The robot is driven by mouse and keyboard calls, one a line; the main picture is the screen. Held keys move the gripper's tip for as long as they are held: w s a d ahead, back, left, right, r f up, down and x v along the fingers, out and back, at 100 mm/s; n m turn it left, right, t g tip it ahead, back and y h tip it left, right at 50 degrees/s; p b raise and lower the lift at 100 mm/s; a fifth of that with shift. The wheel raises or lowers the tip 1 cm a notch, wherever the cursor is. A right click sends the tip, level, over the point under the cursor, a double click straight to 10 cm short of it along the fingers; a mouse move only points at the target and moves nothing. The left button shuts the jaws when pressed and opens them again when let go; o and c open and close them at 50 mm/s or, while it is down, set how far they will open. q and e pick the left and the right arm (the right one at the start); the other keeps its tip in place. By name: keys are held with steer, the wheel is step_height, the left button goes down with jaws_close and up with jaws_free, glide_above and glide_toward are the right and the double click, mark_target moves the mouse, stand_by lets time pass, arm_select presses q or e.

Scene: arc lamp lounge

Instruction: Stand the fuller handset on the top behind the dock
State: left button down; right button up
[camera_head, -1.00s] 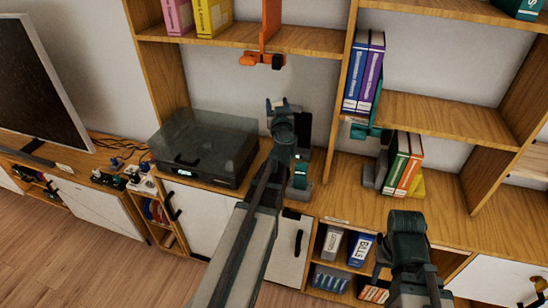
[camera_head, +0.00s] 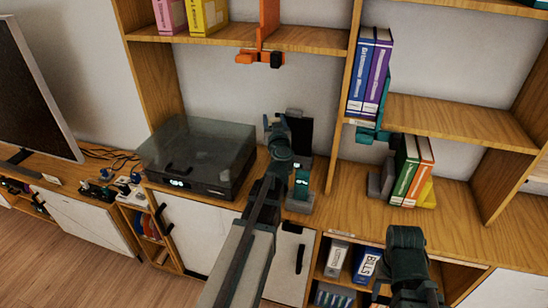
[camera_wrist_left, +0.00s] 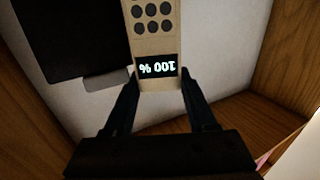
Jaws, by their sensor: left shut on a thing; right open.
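My left gripper (camera_head: 277,124) is raised in front of the wall above the low cabinet top. In the left wrist view its fingers (camera_wrist_left: 160,100) are shut on a tan handset (camera_wrist_left: 157,45) with dark round keys and a lit display reading 100 %, upside down in that view. In the head view this handset is hidden by the gripper. Below stands a teal handset (camera_head: 302,178) with a small lit display, on a grey dock (camera_head: 300,205). My right gripper (camera_head: 381,290) is low at the right, open, its fingers mostly hidden.
A black panel (camera_head: 301,138) stands behind the dock; it also shows in the left wrist view (camera_wrist_left: 70,40). A dark lidded player (camera_head: 198,160) is to the left. A wooden divider is to the right, with books (camera_head: 410,172) beyond. An orange bracket (camera_head: 262,57) hangs above.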

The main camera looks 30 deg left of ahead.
arm_select(q)
step_height(320, 180, down, 7)
steer(key=b, duration=0.6)
steer(key=shift+f, duration=0.35)
step_height(320, 180, down, 4)
steer(key=b, duration=0.3)
steer(key=shift+r+b, duration=0.2)
steer(key=shift+b, duration=0.2)
steer(key=shift+f, duration=0.15)
steer(key=c, duration=0.5)
jaws_free()
steer(key=shift+r, duration=0.2)
